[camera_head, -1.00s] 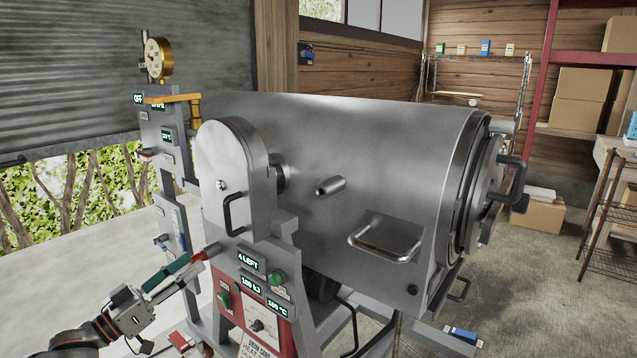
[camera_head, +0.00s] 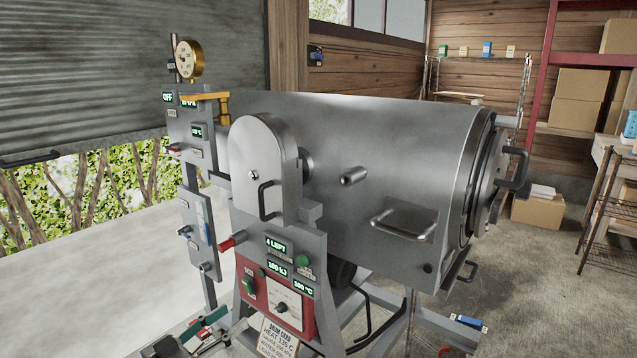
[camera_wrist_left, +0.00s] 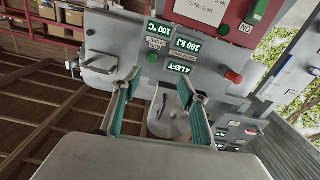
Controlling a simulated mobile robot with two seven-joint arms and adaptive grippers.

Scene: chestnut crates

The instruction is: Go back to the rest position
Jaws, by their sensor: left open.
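My left gripper (camera_head: 207,330) is low at the left of the head view, its green-padded fingers beside the machine's lower frame. In the left wrist view its two fingers (camera_wrist_left: 158,108) stand apart with nothing held between them. The grey drum machine (camera_head: 375,130) fills the middle of the head view. Its red-tipped lever (camera_head: 233,242) sticks out to the left of the red control panel (camera_head: 283,303), clear of my gripper. The panel displays read "4 LEFT", "100 kJ" and "100 °C". My right gripper is not in view.
A gauge post (camera_head: 187,60) and switch boxes stand at the machine's left. A tray-like handle (camera_head: 404,221) juts from the drum. Concrete floor is open at left (camera_head: 100,270). Shelves and cardboard boxes (camera_head: 538,212) stand at the right.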

